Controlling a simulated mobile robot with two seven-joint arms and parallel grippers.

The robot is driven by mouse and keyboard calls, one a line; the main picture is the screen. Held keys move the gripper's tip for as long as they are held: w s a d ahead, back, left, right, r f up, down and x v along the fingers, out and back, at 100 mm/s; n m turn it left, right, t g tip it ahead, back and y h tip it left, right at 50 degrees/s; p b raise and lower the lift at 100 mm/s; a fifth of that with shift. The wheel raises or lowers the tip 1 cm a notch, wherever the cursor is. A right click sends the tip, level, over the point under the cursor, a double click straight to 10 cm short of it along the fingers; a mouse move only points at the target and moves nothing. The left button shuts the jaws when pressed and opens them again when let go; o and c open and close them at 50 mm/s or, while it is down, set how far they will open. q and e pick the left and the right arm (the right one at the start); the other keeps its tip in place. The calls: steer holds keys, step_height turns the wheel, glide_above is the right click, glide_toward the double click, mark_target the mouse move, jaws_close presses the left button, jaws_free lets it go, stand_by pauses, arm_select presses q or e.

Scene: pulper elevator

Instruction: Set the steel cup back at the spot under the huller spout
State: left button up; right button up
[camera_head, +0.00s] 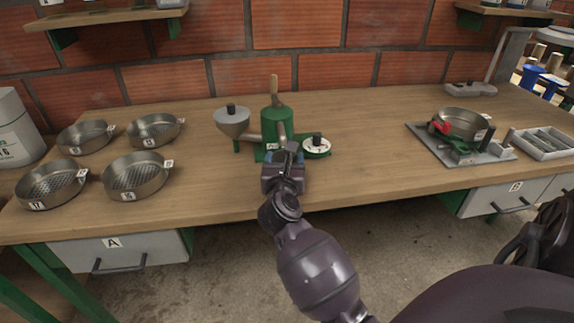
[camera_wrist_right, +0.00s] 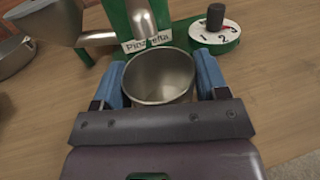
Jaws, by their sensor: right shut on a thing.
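The green huller (camera_head: 276,121) stands on the wooden bench, with a grey hopper at its left and a numbered dial (camera_head: 317,146) at its right. In the right wrist view, the steel cup (camera_wrist_right: 160,78) is between the two blue fingers of my right gripper (camera_wrist_right: 158,85), which is shut on it. The cup is upright and looks empty. The huller spout (camera_wrist_right: 142,25) is just behind and above the cup's rim, by the name plate (camera_wrist_right: 147,43). Whether the cup touches the bench is hidden. In the head view my right gripper (camera_head: 284,160) covers the cup. My left gripper is not in view.
Several round sieve pans (camera_head: 137,175) stand at the left of the bench. A grey tray (camera_head: 462,150) with a pan and a red-and-green device is at the right, beside a sectioned tray (camera_head: 545,142). The bench is clear on both sides of the huller.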

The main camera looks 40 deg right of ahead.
steer(key=shift+w+d, duration=0.35)
steer(key=shift+w, duration=0.2)
steer(key=shift+w+d, duration=0.3)
steer(key=shift+w, duration=0.2)
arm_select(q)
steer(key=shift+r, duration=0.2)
arm_select(e)
steer(key=shift+w+d, duration=0.1)
steer(key=shift+w, duration=0.05)
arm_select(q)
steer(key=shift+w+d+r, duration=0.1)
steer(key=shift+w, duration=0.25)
arm_select(e)
steer(key=o, duration=1)
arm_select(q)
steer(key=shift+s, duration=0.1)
arm_select(e)
steer(key=shift+o, duration=0.2)
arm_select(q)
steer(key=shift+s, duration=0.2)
arm_select(e)
steer(key=shift+s+a, duration=0.3)
arm_select(q)
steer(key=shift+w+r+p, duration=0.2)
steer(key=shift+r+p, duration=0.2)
steer(key=shift+p, duration=0.15)
arm_select(e)
steer(key=v, duration=1)
steer(key=shift+r, duration=0.15)
